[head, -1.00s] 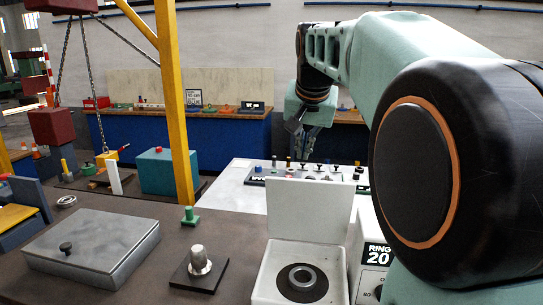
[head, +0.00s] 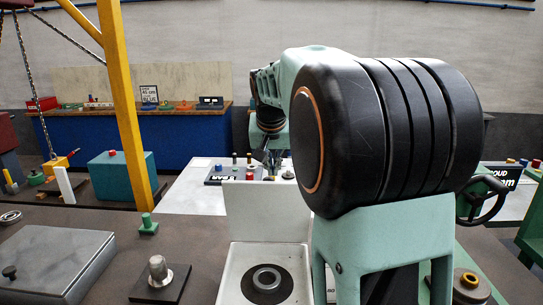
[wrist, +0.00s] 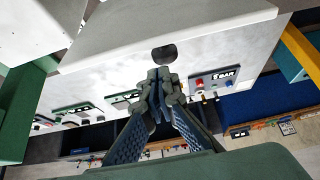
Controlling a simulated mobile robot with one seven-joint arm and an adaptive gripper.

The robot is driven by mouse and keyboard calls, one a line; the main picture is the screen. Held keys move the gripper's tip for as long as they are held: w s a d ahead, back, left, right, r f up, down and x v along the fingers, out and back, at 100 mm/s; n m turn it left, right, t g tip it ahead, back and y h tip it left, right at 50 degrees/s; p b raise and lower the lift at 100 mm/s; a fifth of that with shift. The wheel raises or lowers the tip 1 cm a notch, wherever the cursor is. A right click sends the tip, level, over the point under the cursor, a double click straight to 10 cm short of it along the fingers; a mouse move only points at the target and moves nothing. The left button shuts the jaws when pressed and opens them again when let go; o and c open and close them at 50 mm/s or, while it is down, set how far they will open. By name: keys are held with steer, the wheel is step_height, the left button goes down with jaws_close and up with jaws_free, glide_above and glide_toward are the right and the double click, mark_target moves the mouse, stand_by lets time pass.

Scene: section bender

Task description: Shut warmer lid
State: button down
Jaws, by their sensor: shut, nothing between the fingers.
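The warmer (head: 230,287) is a white box at the front centre of the head view. A grey ring on a dark disc (head: 266,283) shows in its top. Its white lid (head: 265,212) is open and stands upright at the back. My gripper (head: 271,165) is small in the head view, above and beyond the lid's top edge, partly hidden by my arm. In the wrist view my gripper (wrist: 158,88) has its fingers together with nothing between them. A pale panel (wrist: 130,30) fills the top there; I cannot tell if it is the lid.
A grey lidded box (head: 55,262) and a metal peg on a dark plate (head: 158,272) are left of the warmer. A white table with small parts (head: 190,195) lies behind it. A yellow post (head: 125,110) stands at the left. My arm hides the warmer's right side.

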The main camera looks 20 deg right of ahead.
steer(key=shift+s+a+r, duration=0.1)
steer(key=shift+s+a, duration=0.15)
steer(key=shift+s, duration=0.45)
steer(key=shift+s+a+f, duration=0.25)
steer(key=shift+s, duration=0.3)
steer(key=shift+f, duration=0.1)
